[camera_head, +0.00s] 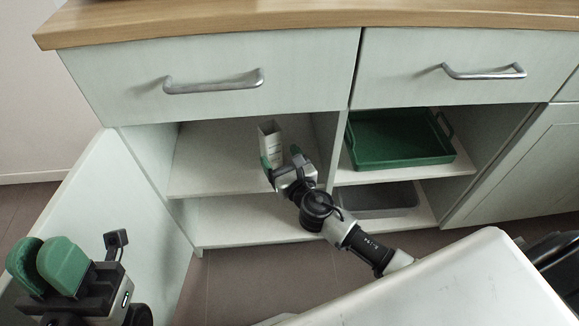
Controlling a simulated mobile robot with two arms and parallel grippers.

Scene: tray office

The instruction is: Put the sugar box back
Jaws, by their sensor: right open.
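The sugar box (270,141), a small upright pale carton, stands on the upper shelf (210,150) of the left open compartment. My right gripper (281,158) is in front of it, with its green fingers open and apart near the lower part of the box. I cannot tell whether a finger touches the box. The gripper hides the box's base. My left gripper (48,266) is at the lower left, away from the shelf, with its two green finger pads close together and nothing seen between them.
A green tray (400,158) sits on the upper shelf of the right compartment, with a grey bin (380,202) below it. Two closed drawers with handles (213,82) are above. An open cabinet door (140,215) stands at left. The shelf left of the box is clear.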

